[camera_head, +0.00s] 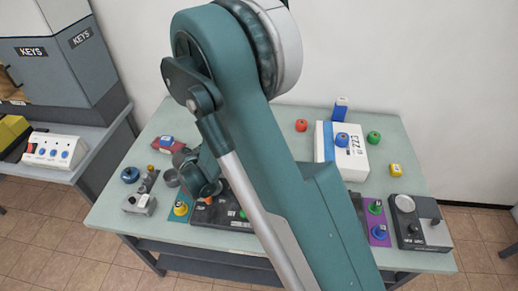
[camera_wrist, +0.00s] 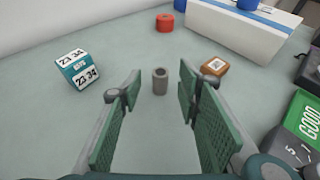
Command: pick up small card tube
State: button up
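The small card tube (camera_wrist: 160,81) is a short grey-brown hollow cylinder standing upright on the grey-green table. In the wrist view it is in the middle, with its open top showing. My gripper (camera_wrist: 160,104) is open, its two green ridged fingers spread left and right. The tube shows in the gap between the fingertips, and nothing is held. The tube appears to be apart from both fingers; how far beyond the tips it stands is hard to tell. In the head view I cannot see the tube, as my arm covers the middle of the table.
In the wrist view, a teal cube marked 23 34 (camera_wrist: 77,69) stands left, a brown labelled block (camera_wrist: 214,66) right of the tube, and a red cylinder (camera_wrist: 165,22) behind. A white blue-striped box (camera_wrist: 235,28) and a green GOOD block (camera_wrist: 303,118) are at right.

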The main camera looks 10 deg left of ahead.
jog(key=shift+d, duration=0.1)
jog(key=shift+b+x, duration=0.65)
jog(key=shift+x, duration=1.9)
jog(key=shift+c, duration=0.5)
jog(key=c, duration=0.7)
